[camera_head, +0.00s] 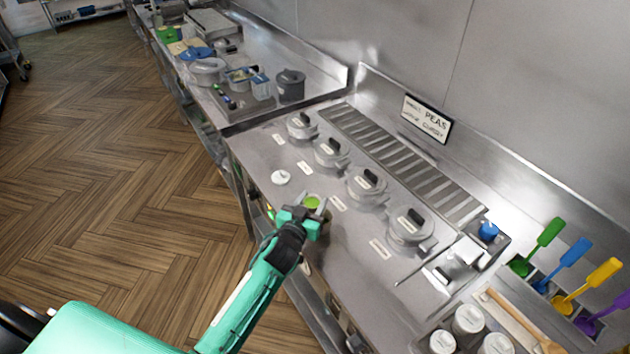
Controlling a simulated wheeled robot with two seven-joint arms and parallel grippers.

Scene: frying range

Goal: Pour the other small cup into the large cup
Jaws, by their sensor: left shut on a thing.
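My left gripper (306,219) reaches over the front part of the steel counter (300,172) and is shut on a small cup (312,202). The cup shows a green inside or green contents, and its lower part is hidden by the gripper. It looks upright; I cannot tell whether it touches the counter. I cannot pick out a large cup or a second small cup with certainty. My right gripper is not in view.
Several lidded pots, the nearest one (409,228), stand in a row behind the gripper. A white round lid (281,177) lies to its left. White containers (468,320) and coloured scoops (567,252) are at the right. Labels lie on the counter.

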